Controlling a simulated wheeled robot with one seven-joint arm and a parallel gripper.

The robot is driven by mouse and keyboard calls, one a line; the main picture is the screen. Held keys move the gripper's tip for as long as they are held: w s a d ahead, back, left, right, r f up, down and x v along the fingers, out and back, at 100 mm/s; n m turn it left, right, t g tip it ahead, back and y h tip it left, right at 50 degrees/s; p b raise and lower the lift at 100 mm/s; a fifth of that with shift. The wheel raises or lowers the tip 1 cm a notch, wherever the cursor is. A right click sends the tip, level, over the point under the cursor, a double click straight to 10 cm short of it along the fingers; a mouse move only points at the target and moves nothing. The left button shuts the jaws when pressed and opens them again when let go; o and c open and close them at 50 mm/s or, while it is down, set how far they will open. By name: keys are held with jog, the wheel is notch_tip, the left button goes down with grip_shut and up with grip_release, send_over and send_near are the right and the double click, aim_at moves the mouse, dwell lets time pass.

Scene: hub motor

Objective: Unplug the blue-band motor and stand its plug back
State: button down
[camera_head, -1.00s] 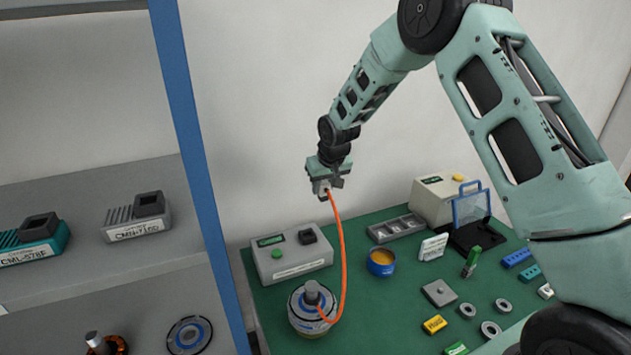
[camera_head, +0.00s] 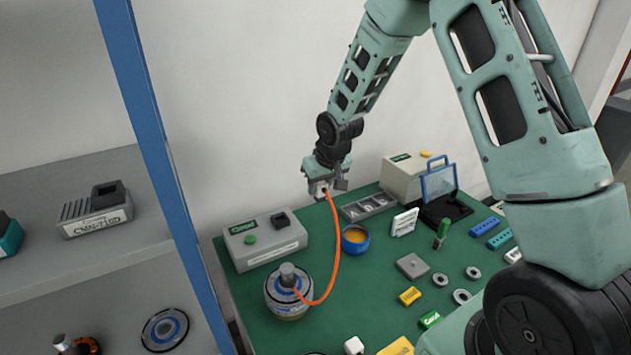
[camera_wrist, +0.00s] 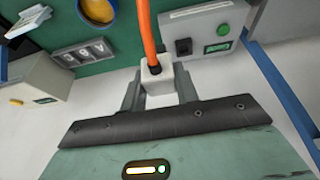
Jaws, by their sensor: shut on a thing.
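The motor (camera_head: 290,303) with a blue band stands upright on the green bench, its grey shaft on top. An orange cable (camera_head: 335,245) runs from it up to a white plug (camera_wrist: 155,82). My gripper (camera_head: 322,190) is shut on this plug and holds it in the air above the back of the bench. In the wrist view my gripper (camera_wrist: 157,92) has a finger on each side of the plug. The grey tester box (camera_head: 263,243) has a green button, a small screen and a black socket (camera_head: 281,219); the plug is apart from it.
A blue pot (camera_head: 355,241) and a grey compartment tray (camera_head: 376,207) stand right of the tester. A cream box (camera_head: 403,180) is behind them. Small parts lie at the right.

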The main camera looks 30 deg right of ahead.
notch_tip(320, 180, down, 22)
jog(key=b, duration=1.5)
jog(key=shift+b, duration=0.4)
jog(key=shift+f+b, duration=0.5)
jog(key=shift+f, duration=0.15)
jog(key=shift+f, duration=0.1)
jog(key=shift+f+b, duration=0.4)
jog(key=shift+f, duration=0.05)
jog(key=shift+f, duration=0.25)
jog(key=c, duration=1)
grip_release()
jog(key=shift+o, duration=0.2)
jog(key=shift+r, duration=0.15)
jog(key=v, duration=1.7)
jog(key=shift+b, duration=0.35)
